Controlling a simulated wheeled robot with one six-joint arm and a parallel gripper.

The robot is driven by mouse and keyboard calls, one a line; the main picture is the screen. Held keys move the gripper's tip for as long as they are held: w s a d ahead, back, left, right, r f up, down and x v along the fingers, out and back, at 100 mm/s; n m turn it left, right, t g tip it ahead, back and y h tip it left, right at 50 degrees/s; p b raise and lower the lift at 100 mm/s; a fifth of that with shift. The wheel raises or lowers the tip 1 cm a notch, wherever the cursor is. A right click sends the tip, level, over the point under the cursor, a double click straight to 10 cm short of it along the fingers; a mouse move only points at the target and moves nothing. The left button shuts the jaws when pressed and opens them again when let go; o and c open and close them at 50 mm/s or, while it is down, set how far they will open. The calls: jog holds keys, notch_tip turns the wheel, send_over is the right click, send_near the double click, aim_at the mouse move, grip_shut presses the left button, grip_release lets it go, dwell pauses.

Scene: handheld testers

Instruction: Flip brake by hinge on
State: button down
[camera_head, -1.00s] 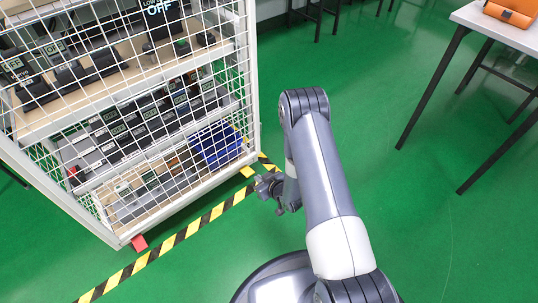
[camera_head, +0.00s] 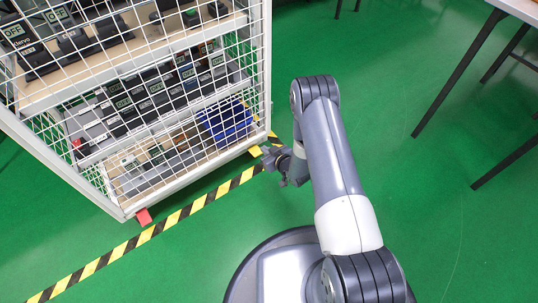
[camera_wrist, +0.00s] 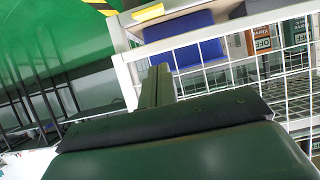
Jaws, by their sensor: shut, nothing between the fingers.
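A red brake tab (camera_head: 144,217) sticks out at the foot of the wire cage cart's near corner in the head view. A yellow tab (camera_head: 255,151) shows at the foot of the cart's right corner, and a yellow piece (camera_wrist: 147,13) shows in the wrist view at the cart's edge. I cannot tell any hinge detail on either. My gripper (camera_head: 270,158) is low beside the right corner, close to the yellow tab; I cannot tell whether it touches. In the wrist view my gripper (camera_wrist: 157,87) is shut and empty, in front of the cage mesh.
The wire cage cart (camera_head: 190,176) holds several handheld testers on shelves and a blue bin (camera_head: 226,122) low at the right. Yellow-black tape (camera_head: 150,232) runs along the floor by the cart. A table leg (camera_head: 455,75) stands at right. Green floor between is clear.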

jog(key=b, duration=0.2)
send_over(255, 150)
jog(key=s+d, duration=0.2)
jog(key=f, duration=0.3)
jog(key=shift+s+a, duration=0.15)
jog(key=shift+s, duration=0.05)
jog(key=f, duration=0.1)
jog(key=f+b, duration=0.1)
jog(key=f, duration=0.1)
jog(key=shift+s+d+f, duration=0.25)
jog(key=shift+s, duration=0.15)
